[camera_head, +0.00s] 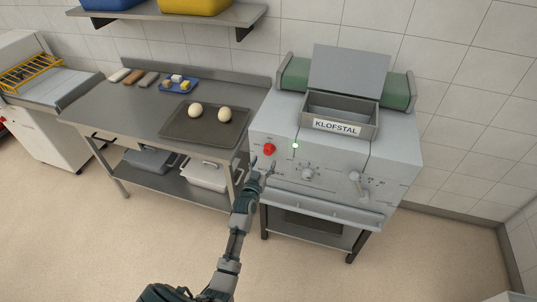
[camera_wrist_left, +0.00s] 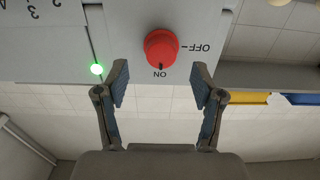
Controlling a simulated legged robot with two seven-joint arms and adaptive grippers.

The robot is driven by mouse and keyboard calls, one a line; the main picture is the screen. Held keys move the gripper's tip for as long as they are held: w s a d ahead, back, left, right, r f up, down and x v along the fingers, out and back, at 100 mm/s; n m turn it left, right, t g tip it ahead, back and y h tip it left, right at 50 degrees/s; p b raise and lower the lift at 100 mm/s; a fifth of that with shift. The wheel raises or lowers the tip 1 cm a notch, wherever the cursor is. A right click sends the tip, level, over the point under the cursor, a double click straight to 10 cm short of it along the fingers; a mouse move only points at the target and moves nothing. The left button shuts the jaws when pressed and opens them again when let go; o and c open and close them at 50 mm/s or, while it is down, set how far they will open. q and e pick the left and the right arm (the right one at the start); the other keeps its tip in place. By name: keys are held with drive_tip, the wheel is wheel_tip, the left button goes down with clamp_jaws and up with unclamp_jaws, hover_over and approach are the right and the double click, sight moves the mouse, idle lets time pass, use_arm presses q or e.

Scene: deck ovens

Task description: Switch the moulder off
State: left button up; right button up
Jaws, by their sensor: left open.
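The moulder (camera_head: 395,150) is a pale grey machine with a hopper labelled KLOFSTAL. Its red knob (camera_head: 269,149) is on the left of the front panel. In the left wrist view the red knob (camera_wrist_left: 161,46) has ON and OFF printed beside it; a short dark mark lies at its ON side. A green lamp (camera_head: 295,146) glows right of the knob, and the lamp also shows in the left wrist view (camera_wrist_left: 97,69). My left gripper (camera_head: 261,163) is open just in front of the knob. In the wrist view its fingertips (camera_wrist_left: 160,76) are apart, with the knob just beyond them, not gripped.
Another dial (camera_head: 307,174) and a lever (camera_head: 356,182) are on the panel. A rail (camera_head: 325,208) runs below them. Left stands a steel table (camera_head: 130,108) with a dark tray (camera_head: 180,132) holding two dough balls. A shelf (camera_head: 220,16) hangs above. The front floor is clear.

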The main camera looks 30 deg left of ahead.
sight(267, 153)
use_arm(q)
drive_tip(key=x, duration=0.4)
drive_tip(key=shift+w+a, duration=0.2)
drive_tip(key=shift+a, duration=0.15)
drive_tip(key=shift+w+f, duration=0.1)
drive_tip(key=shift+w, duration=0.2)
drive_tip(key=shift+w+d, duration=0.1)
drive_tip(key=shift+w, duration=0.15)
drive_tip(key=shift+d, duration=0.1)
use_arm(e)
drive_tip(key=shift+w+a+f, duration=0.15)
drive_tip(key=shift+a+f, duration=0.05)
drive_tip(key=shift+a, duration=0.25)
use_arm(q)
drive_tip(key=c, duration=0.3)
drive_tip(key=shift+s, duration=0.1)
drive_tip(key=c, duration=0.8)
drive_tip(key=shift+c, duration=0.2)
use_arm(e)
drive_tip(key=shift+d, duration=0.1)
